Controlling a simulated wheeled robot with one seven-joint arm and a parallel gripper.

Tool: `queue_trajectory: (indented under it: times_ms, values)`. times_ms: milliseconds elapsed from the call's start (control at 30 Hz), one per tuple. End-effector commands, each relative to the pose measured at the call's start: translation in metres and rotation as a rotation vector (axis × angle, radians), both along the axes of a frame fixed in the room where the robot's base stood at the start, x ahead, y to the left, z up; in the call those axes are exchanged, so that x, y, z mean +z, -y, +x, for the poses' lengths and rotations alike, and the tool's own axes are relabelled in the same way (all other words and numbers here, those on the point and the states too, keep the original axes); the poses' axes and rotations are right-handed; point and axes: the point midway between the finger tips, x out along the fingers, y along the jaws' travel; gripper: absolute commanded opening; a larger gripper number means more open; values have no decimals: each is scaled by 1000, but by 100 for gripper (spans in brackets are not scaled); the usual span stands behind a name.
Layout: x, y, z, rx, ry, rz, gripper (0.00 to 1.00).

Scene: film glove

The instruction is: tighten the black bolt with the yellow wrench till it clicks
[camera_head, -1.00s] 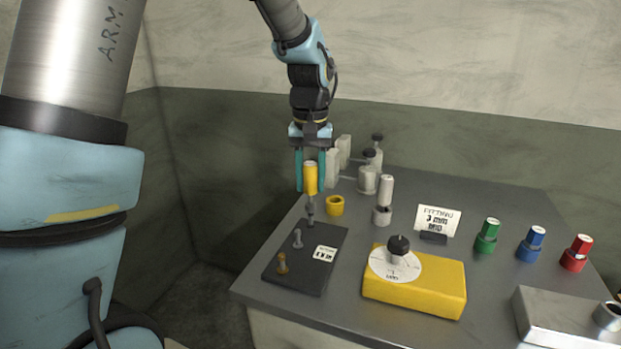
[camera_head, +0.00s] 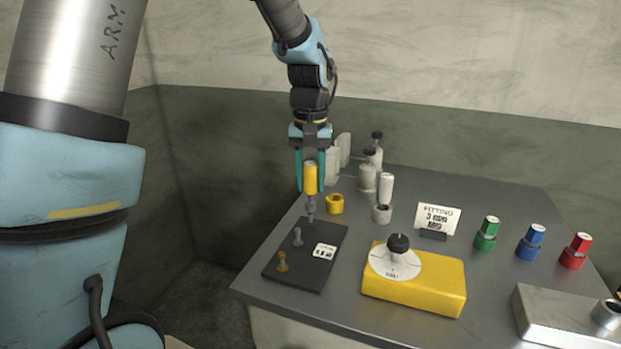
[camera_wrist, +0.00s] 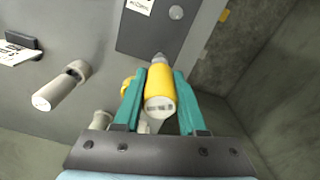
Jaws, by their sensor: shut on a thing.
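My gripper (camera_head: 311,182) is shut on the yellow wrench (camera_head: 311,178), a yellow-handled driver held upright between teal fingers. In the wrist view the yellow wrench (camera_wrist: 160,88) sits between both fingers, its grey tip pointing at the dark plate. The dark plate (camera_head: 305,272) lies at the table's left front. The wrench's grey tip is over the plate's far end; the black bolt is not visible, and I cannot tell whether the tip touches one. A grey bolt (camera_head: 297,237) and a brass bolt (camera_head: 282,262) stand on the plate.
A yellow ring holder (camera_head: 335,204) is just right of the wrench. A white-handled tool (camera_head: 385,188) stands in a grey holder. A yellow box with a dial (camera_head: 420,285) stands at front. Green, blue and red-capped pieces stand at right; pale bottles (camera_head: 367,178) behind.

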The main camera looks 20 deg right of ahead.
Motion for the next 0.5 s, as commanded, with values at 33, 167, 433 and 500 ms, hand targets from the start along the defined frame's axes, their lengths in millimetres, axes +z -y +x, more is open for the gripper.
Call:
queue_trajectory:
  times_ms: [33, 167, 433, 500]
  values:
    - [-1, 0, 0, 0, 0, 0, 0]
    - [-4, 0, 0, 0, 0, 0, 0]
    - [-9, 0, 0, 0, 0, 0, 0]
    - [-10, 0, 0, 0, 0, 0, 0]
